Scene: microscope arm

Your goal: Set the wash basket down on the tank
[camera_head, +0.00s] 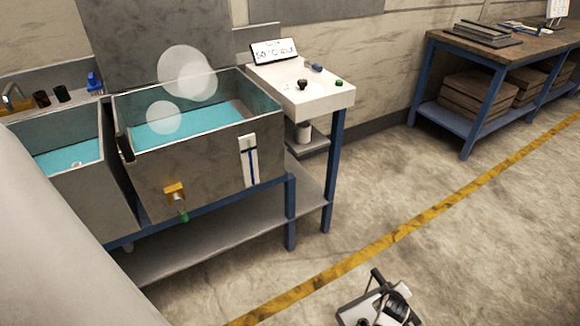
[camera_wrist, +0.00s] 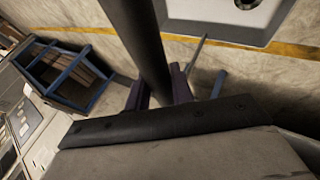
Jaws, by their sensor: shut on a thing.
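The tank (camera_head: 205,170) is a grey open-topped box with blue liquid in it, at left of centre in the head view. A second grey tank (camera_head: 75,195) with blue liquid stands to its left. My gripper (camera_wrist: 160,92) is shut on a thick dark bar (camera_wrist: 142,40), which looks like the wash basket's handle. The rest of the basket is not clear in either view. At the bottom edge of the head view a black and pale thing (camera_head: 378,305), cut off by the frame, is apart from the tank; it seems to be my gripper end.
A white control panel (camera_head: 310,95) on blue legs stands right of the tank. A bench (camera_head: 490,55) with wooden crates (camera_head: 480,97) is at the back right. Bare floor with a yellow line (camera_head: 400,230) lies between. Two pale translucent discs (camera_head: 187,72) show above the liquid.

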